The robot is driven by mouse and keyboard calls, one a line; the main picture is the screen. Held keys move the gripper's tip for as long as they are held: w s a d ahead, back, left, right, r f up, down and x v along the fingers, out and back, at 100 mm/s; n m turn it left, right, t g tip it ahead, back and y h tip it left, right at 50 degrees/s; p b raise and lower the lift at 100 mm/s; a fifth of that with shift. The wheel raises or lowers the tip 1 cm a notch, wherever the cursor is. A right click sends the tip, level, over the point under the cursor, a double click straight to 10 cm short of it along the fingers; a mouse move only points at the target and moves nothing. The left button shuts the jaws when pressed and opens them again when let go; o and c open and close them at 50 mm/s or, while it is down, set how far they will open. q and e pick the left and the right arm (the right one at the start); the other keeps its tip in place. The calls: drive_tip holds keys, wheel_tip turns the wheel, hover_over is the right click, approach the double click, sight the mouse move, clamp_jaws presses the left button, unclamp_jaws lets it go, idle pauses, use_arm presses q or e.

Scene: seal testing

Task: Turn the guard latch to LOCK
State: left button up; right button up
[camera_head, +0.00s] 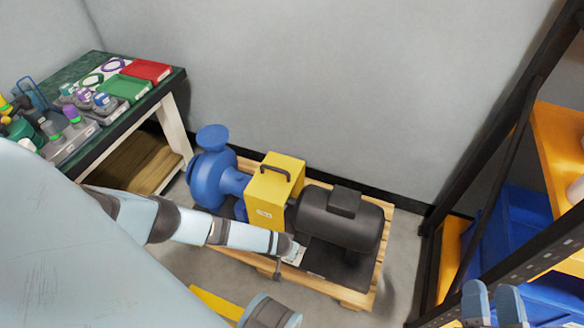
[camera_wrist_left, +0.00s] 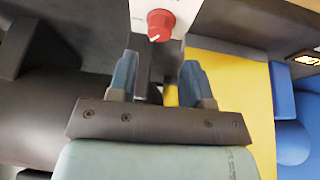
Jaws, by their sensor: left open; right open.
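A red round knob (camera_wrist_left: 160,25) with a small white pointer mark sits on a white plate (camera_wrist_left: 144,8) at the top of the left wrist view; I take it for the guard latch. The lettering beside it is too small to read. My left gripper (camera_wrist_left: 160,68) is open, its two fingers just below the knob in that view and apart from it. The yellow guard (camera_head: 274,190) stands between the blue pump (camera_head: 212,172) and the black motor (camera_head: 340,218). My left arm reaches in front of the guard. My right gripper (camera_head: 493,300) is open and empty at the lower right.
The pump set stands on a wooden pallet (camera_head: 378,268). A workbench (camera_head: 171,82) with trays and small parts is at the back left. A dark-framed rack (camera_head: 500,165) with blue bins (camera_head: 515,215) is at the right, close to my right gripper.

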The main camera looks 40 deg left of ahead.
use_arm(q)
drive_tip(key=b+x, duration=0.1)
drive_tip(key=x, duration=0.2)
drive_tip(key=b+x, duration=0.2)
drive_tip(key=x, duration=0.1)
drive_tip(key=shift+w+f+b, duration=0.15)
drive_tip(key=shift+f+b, duration=0.1)
drive_tip(key=shift+b, duration=0.1)
drive_tip(key=shift+w+f+b, duration=0.2)
drive_tip(key=shift+f+b, duration=0.1)
drive_tip(key=shift+f, duration=0.1)
use_arm(e)
drive_tip(key=f, duration=0.1)
drive_tip(key=f+g, duration=0.1)
drive_tip(key=f, duration=0.1)
drive_tip(key=a+f+g, duration=0.1)
drive_tip(key=f, duration=0.1)
drive_tip(key=shift+w+f+n+y, duration=0.1)
drive_tip(key=shift+f+n+y, duration=0.1)
drive_tip(key=shift+n+y, duration=0.1)
use_arm(q)
drive_tip(key=shift+c, duration=0.4)
drive_tip(key=c, duration=0.6)
